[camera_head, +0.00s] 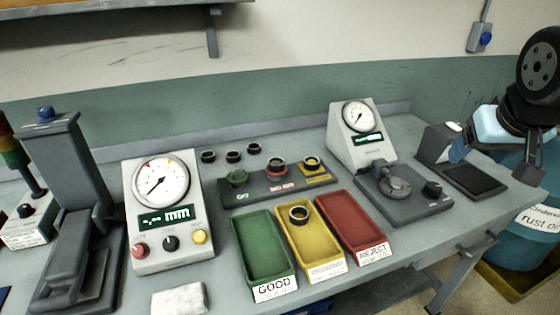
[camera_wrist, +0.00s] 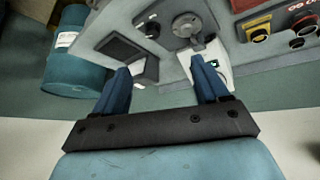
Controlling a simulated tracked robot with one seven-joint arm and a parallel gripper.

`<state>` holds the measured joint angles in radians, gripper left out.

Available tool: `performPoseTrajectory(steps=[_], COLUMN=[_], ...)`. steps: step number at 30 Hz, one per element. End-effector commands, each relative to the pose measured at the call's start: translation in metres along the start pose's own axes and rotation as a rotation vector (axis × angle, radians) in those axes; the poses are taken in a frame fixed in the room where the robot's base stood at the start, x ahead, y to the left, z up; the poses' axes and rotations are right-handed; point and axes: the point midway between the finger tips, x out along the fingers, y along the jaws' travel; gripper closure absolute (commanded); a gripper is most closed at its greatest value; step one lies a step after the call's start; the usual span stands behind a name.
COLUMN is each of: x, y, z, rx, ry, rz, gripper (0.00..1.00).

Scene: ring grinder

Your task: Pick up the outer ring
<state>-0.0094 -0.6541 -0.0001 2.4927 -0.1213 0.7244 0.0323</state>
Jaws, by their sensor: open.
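Several dark rings show in the head view; I cannot tell which is the outer ring of the task. Three small black rings (camera_head: 232,156) stand at the back of the bench. Another ring (camera_head: 299,214) lies in the yellow tray (camera_head: 327,262). My gripper (camera_head: 497,160) is at the far right, raised, away from all rings. In the wrist view its blue fingers (camera_wrist: 162,68) are apart with nothing held between them.
A green GOOD tray (camera_head: 262,258) and a red REJECT tray (camera_head: 352,232) flank the yellow one. Dial gauges stand left (camera_head: 160,215) and at the back (camera_head: 355,135). A grey station with a round disc (camera_head: 396,188) lies right, beside a dark pad (camera_head: 474,180). A blue drum (camera_wrist: 80,65) is off the bench.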

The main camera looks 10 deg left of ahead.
Motion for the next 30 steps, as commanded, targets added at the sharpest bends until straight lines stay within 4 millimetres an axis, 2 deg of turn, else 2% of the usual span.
performPoseTrajectory(steps=[3,8,12,16,19,23,27,30], x=[0.031,0.070,0.105,0.136,0.159,0.183,0.202,0.209], y=[0.000,-0.015,-0.043,-0.080,-0.114,-0.162,-0.213,-0.244], z=[-0.036,-0.083,-0.116,-0.136,-0.143,-0.141,-0.123,-0.107], rx=[-0.080,-0.211,-0.333,-0.445,-0.522,-0.611,-0.682,-0.711], ry=[0.077,0.201,0.307,0.396,0.454,0.516,0.558,0.574], rz=[0.041,0.047,-0.004,-0.097,-0.198,-0.366,-0.580,-0.731], gripper=[0.15,0.15,0.15,0.15,0.15,0.15,0.15,0.15])
